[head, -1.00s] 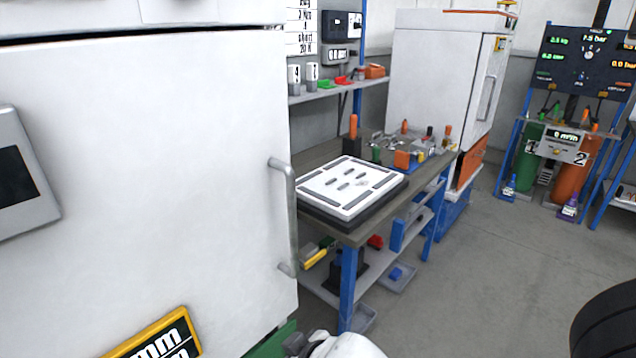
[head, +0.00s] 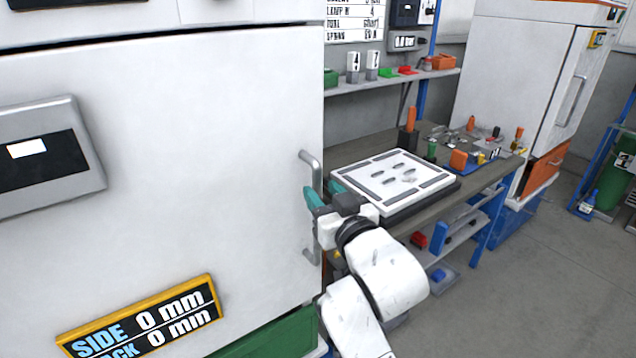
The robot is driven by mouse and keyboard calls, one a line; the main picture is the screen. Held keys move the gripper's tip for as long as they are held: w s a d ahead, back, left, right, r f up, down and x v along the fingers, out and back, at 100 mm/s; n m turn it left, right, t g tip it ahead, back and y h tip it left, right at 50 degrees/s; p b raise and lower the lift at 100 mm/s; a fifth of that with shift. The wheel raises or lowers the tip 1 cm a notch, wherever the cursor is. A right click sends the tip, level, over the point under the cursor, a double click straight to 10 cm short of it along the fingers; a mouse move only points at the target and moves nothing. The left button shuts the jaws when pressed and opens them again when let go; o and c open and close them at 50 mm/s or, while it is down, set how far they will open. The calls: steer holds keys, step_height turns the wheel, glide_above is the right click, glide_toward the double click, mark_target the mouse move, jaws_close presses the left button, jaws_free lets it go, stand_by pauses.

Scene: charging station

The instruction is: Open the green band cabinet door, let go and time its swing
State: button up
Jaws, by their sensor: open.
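The white cabinet door (head: 220,130) fills the left of the head view and looks shut. A green band (head: 280,338) shows below it. Its grey vertical bar handle (head: 311,165) is at the door's right edge. My gripper (head: 325,192) is open, with teal fingertips at the middle of the handle. The fingers cover part of the bar, and I cannot tell whether they touch it or stand just in front. A display panel (head: 45,155) is on the door, and a yellow-framed sign (head: 140,325) reads SIDE 0 mm, with a second line also at 0 mm.
A workbench (head: 385,142) with a white plate (head: 390,180) and small tools stands just right of the handle, close to my arm. A second white cabinet with an orange band (head: 520,80) is behind it. Open grey floor (head: 520,270) lies at the right.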

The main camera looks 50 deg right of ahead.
mark_target(319, 188)
steer(key=shift+x, duration=1.8)
steer(key=shift+c, duration=0.4)
jaws_close()
